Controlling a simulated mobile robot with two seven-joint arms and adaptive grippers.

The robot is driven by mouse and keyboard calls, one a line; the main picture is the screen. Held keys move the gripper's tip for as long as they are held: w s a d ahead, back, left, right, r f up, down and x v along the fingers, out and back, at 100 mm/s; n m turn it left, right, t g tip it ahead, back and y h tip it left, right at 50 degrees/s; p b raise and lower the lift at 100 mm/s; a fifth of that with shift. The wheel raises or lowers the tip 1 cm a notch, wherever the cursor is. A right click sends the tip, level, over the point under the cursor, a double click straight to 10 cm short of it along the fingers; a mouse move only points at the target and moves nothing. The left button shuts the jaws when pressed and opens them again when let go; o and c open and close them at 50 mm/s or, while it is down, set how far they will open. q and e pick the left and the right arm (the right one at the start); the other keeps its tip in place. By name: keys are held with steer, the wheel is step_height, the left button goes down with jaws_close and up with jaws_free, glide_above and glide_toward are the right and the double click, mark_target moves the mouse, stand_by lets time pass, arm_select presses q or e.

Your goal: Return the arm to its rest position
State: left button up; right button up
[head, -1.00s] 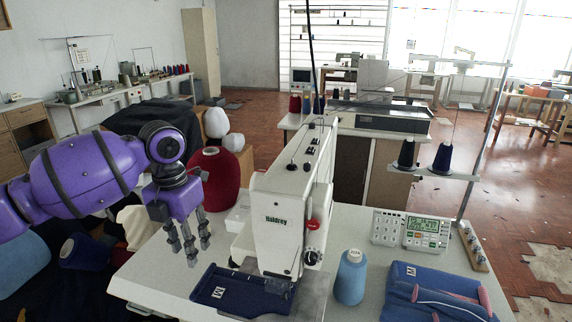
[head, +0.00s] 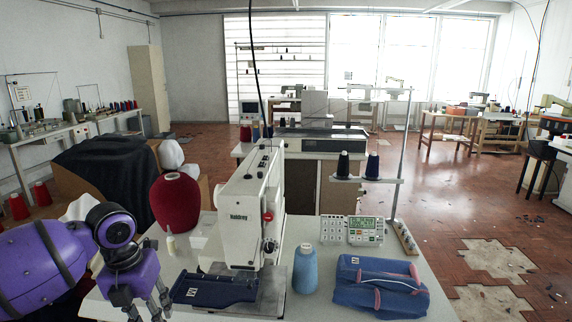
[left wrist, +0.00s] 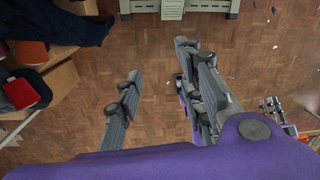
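My left arm is purple and comes in at the lower left of the head view. Its grey-fingered left gripper (head: 148,311) points down beside the left front of the sewing table (head: 105,303), left of the blue machine plate (head: 215,290). In the left wrist view the left gripper (left wrist: 158,62) has its fingers well apart, with only brown parquet floor between them. It holds nothing. The white buttonhole machine (head: 240,225) stands upright on the table to the right of the gripper.
A red thread cone (head: 175,203) and a small bottle (head: 170,244) stand behind the gripper. Dark cloth (head: 105,170) lies at the left. Open floor is at right.

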arm_select(q)
steer(key=s+d+f+n+t+h, duration=0.1)
steer(key=s+d+f+n, duration=0.35)
steer(key=f, duration=0.35)
steer(key=s+d+f+n+t+h+p, duration=0.1)
steer(key=s+d+f+n, duration=0.25)
steer(key=f+n, duration=0.35)
steer(key=s+d+f+n+t+h, duration=0.1)
steer(key=s+d+f+n+t, duration=0.25)
steer(key=f, duration=0.65)
steer(key=s+a+f+n+t+y, duration=0.1)
steer(key=s+n, duration=0.8)
steer(key=s+a+f+n+t+y+p, duration=0.1)
steer(key=s+f+n+y, duration=0.1)
steer(key=s+n, duration=0.8)
steer(key=shift+s+f+p, duration=0.2)
steer(key=shift+p, duration=0.1)
arm_select(e)
steer(key=shift+w+a+r, duration=0.2)
steer(key=shift+w+r, duration=0.05)
steer(key=shift+r, duration=0.25)
steer(key=shift+w+a+r, duration=0.2)
steer(key=shift+w+r, duration=0.05)
steer(key=shift+r, duration=0.25)
arm_select(q)
steer(key=shift+a+t, duration=0.1)
steer(key=shift+t, duration=0.15)
arm_select(e)
steer(key=shift+w+a, duration=0.1)
steer(key=shift+w, duration=0.1)
